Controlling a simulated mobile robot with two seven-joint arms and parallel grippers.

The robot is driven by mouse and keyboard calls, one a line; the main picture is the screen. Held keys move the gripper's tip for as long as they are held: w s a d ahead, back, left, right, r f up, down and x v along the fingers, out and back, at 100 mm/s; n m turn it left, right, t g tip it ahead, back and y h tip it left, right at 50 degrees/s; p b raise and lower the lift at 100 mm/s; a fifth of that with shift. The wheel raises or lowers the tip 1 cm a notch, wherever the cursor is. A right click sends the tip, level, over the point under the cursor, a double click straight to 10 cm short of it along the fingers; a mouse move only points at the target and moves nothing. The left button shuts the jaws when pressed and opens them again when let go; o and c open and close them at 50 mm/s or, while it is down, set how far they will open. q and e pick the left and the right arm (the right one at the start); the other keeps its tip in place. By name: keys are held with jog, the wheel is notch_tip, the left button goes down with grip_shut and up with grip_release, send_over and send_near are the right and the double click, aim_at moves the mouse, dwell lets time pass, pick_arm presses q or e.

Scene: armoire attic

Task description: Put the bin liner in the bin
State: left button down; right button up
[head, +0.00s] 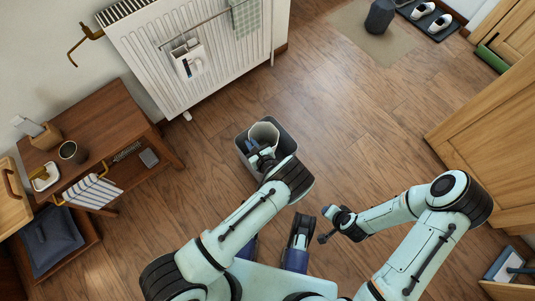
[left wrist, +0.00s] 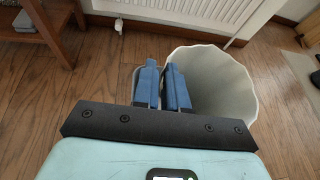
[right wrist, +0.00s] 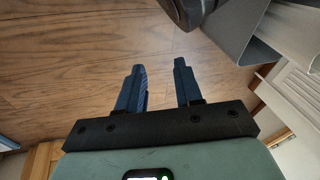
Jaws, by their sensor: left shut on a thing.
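The dark grey bin (head: 295,160) stands on the wooden floor in front of the radiator. The pale bin liner (head: 266,131) shows over the bin's opening in the head view; I cannot tell how deep it sits. In the left wrist view the liner (left wrist: 215,80) is a wide, open pale tube. My left gripper (head: 260,152) is shut on the liner's wall, with one blue finger (left wrist: 165,88) on each side. My right gripper (head: 331,212) is right of the bin, low in the head view. Its fingers (right wrist: 160,88) are apart and empty over the floor.
A white radiator (head: 180,50) stands behind the bin. A wooden side table (head: 105,120) with a cup (head: 72,152) is at the left. A wooden cabinet door (head: 490,150) is at the right. The floor (head: 360,130) between bin and cabinet is clear.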

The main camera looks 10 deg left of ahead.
pick_arm(q)
jog(key=c, duration=1.1)
grip_release()
jog(key=p+v, duration=0.3)
jog(key=v, duration=1)
jog(key=shift+d, duration=0.2)
pick_arm(e)
jog(key=s+a+r+g, duration=0.1)
jog(key=s+a+r, duration=0.1)
jog(key=s+r, duration=0.1)
jog(key=shift+s+a+y, duration=0.2)
jog(key=shift+s+y, duration=0.2)
jog(key=shift+s, duration=0.4)
pick_arm(q)
jog(key=shift+s, duration=0.15)
pick_arm(e)
jog(key=shift+r, duration=0.2)
